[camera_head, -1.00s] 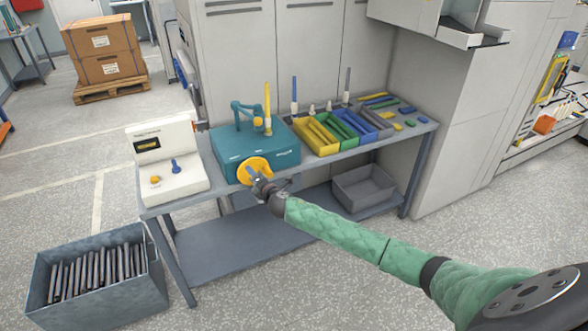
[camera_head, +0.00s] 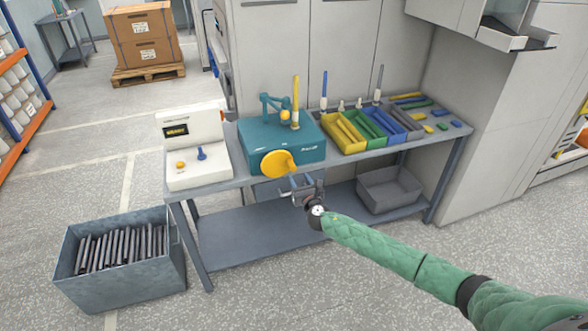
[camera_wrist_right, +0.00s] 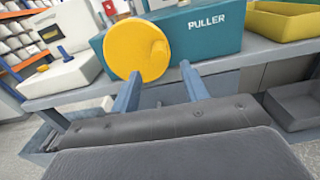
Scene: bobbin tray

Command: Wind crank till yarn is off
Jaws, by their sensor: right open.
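The teal puller box (camera_head: 268,146) stands on the bench with a yellow crank disc (camera_head: 278,163) on its front. In the right wrist view the disc (camera_wrist_right: 137,48) shows large, with a small round yellow part near its right edge. A tall yellow bobbin (camera_head: 295,100) stands upright on top of the box beside a teal arm with a yellow ball. Whether yarn is left on it is too small to tell. My right gripper (camera_head: 296,186) is open and empty, just below and right of the disc. Its two blue fingers (camera_wrist_right: 160,76) point toward the box, apart from each other. My left gripper is out of view.
A white control box (camera_head: 196,156) with a yellow and a blue knob stands left of the puller. Coloured trays (camera_head: 346,149) of bobbins sit at right. A grey bin (camera_head: 388,190) is on the lower shelf. A metal crate (camera_head: 130,284) of dark rods stands on the floor.

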